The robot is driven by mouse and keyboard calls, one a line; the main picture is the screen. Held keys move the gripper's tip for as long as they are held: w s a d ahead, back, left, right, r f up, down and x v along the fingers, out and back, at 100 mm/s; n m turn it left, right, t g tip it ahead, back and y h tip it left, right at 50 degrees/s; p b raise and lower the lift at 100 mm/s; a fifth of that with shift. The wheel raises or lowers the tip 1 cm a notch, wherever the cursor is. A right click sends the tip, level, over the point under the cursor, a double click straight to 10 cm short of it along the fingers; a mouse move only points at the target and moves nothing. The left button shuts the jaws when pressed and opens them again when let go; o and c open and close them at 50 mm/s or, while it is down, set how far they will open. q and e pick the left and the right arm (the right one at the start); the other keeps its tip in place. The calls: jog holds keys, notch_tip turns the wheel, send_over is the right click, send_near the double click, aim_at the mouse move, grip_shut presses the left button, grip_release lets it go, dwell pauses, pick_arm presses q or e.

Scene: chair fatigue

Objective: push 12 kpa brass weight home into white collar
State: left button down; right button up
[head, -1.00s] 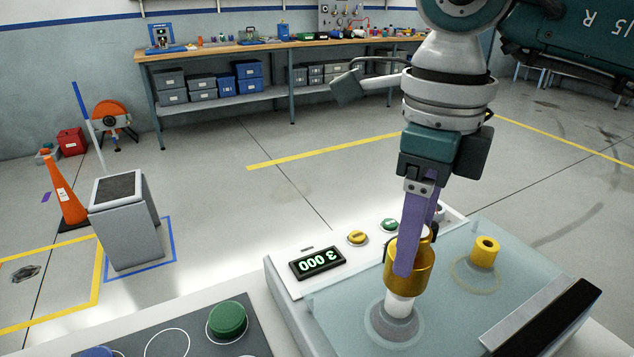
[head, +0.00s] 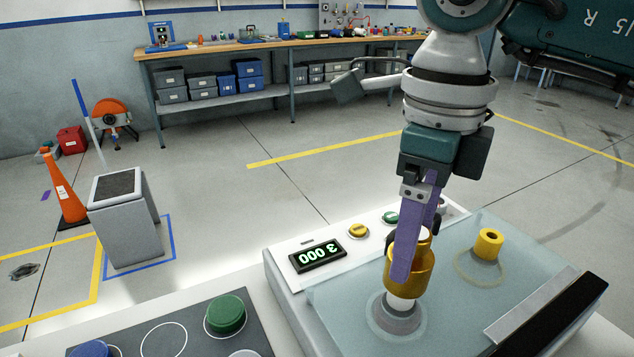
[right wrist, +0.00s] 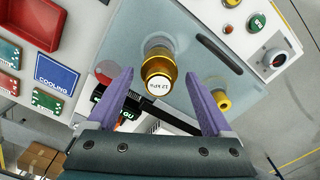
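The brass weight (head: 424,272) stands upright over the white collar (head: 399,304), with a band of white showing below its brass body. Its label in the right wrist view reads 12 kPa (right wrist: 159,88). The collar rises from a grey round base (head: 398,322) on the pale blue-green plate. My right gripper (head: 405,272) points down with its purple fingers on either side of the weight. In the right wrist view the fingers (right wrist: 159,72) are spread, with a gap between each tip and the weight. How deep the weight sits inside is hidden. My left gripper is not in view.
A yellow hollow cylinder (head: 488,243) stands on the plate at right. A black bar (head: 548,318) lies along the plate's front right. A lit display (head: 317,256), a yellow button (head: 358,231) and a green button (head: 391,218) are behind. A green knob (head: 226,314) is at left.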

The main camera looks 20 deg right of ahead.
jog(key=shift+o, duration=0.8)
jog(key=shift+s+f, duration=0.1)
notch_tip(320, 180, up, 10)
jog(key=shift+r+b, duration=0.1)
jog(key=shift+b, duration=0.4)
